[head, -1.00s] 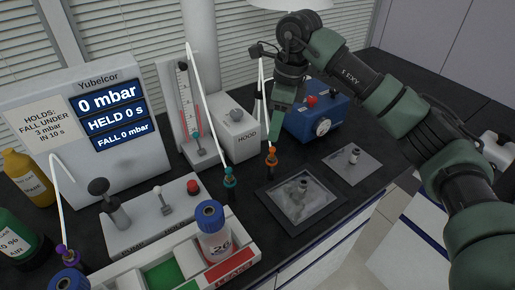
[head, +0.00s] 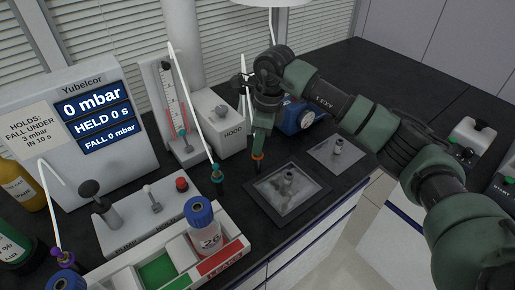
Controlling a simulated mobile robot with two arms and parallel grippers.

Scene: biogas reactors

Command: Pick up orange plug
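The orange plug (head: 257,156) stands on the dark bench, just behind the left part of the grey framed tray (head: 288,212). Only a little of its orange shows. My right gripper (head: 259,150) points down from above, and its green fingers cover the plug's upper part. I cannot tell whether the fingers are closed on the plug or only around or in front of it. My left gripper is not in view.
A teal plug (head: 217,178) on a white tube stands to the left. A blue-capped bottle (head: 203,228) sits in a white rack in front. A blue gauge box (head: 300,115) is behind. A small flat plate (head: 338,152) lies to the right.

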